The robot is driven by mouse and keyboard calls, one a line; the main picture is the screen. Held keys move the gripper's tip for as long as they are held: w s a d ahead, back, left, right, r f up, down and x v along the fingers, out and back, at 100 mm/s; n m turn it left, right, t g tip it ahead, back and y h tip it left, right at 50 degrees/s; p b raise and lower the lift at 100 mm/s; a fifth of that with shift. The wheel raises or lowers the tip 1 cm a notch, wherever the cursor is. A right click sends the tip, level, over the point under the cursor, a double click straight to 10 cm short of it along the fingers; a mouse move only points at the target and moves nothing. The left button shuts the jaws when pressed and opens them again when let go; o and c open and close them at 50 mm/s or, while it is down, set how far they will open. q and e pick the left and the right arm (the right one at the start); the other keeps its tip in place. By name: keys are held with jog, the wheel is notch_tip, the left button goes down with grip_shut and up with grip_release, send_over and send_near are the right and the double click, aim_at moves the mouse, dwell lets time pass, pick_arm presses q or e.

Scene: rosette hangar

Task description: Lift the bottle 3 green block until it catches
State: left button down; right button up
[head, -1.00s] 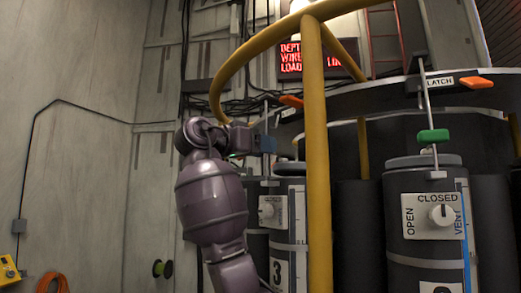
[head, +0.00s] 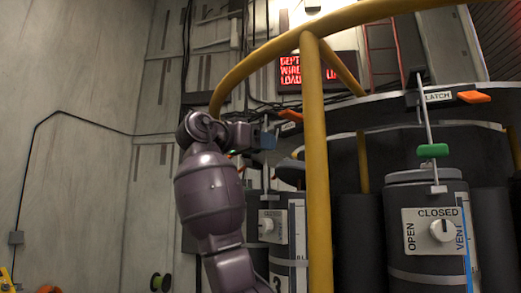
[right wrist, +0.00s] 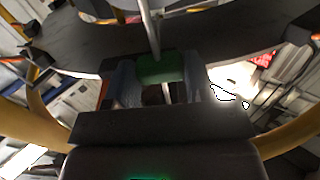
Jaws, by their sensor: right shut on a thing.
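My right gripper (head: 266,141) is beside the rod above bottle 3 (head: 286,249), behind the yellow rail. In the right wrist view the gripper (right wrist: 160,82) is shut on the green block (right wrist: 161,67), with one finger on each side. A thin rod (right wrist: 150,28) runs away from the block. In the head view the gripper hides most of this block. The orange latch tab (head: 290,116) of bottle 3 is just above the gripper. My left gripper is not in view.
A yellow rail (head: 316,150) stands in front of bottle 3 and curves overhead. At right another bottle (head: 425,200) has its own green block (head: 433,151), orange latch tab (head: 474,97) and vent knob (head: 441,231). A red-lettered display (head: 305,72) hangs behind.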

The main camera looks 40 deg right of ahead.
notch_tip(320, 180, up, 3)
jog(key=shift+f, duration=0.1)
dwell(0.6)
jog(key=o, duration=1.1)
jog(key=shift+a, duration=0.1)
jog(key=shift+w+a, duration=0.15)
jog(key=shift+a, duration=1.3)
jog(key=shift+w+a, duration=0.2)
jog(key=shift+a, duration=1.3)
jog(key=shift+w+a, duration=0.15)
jog(key=shift+a, duration=1.3)
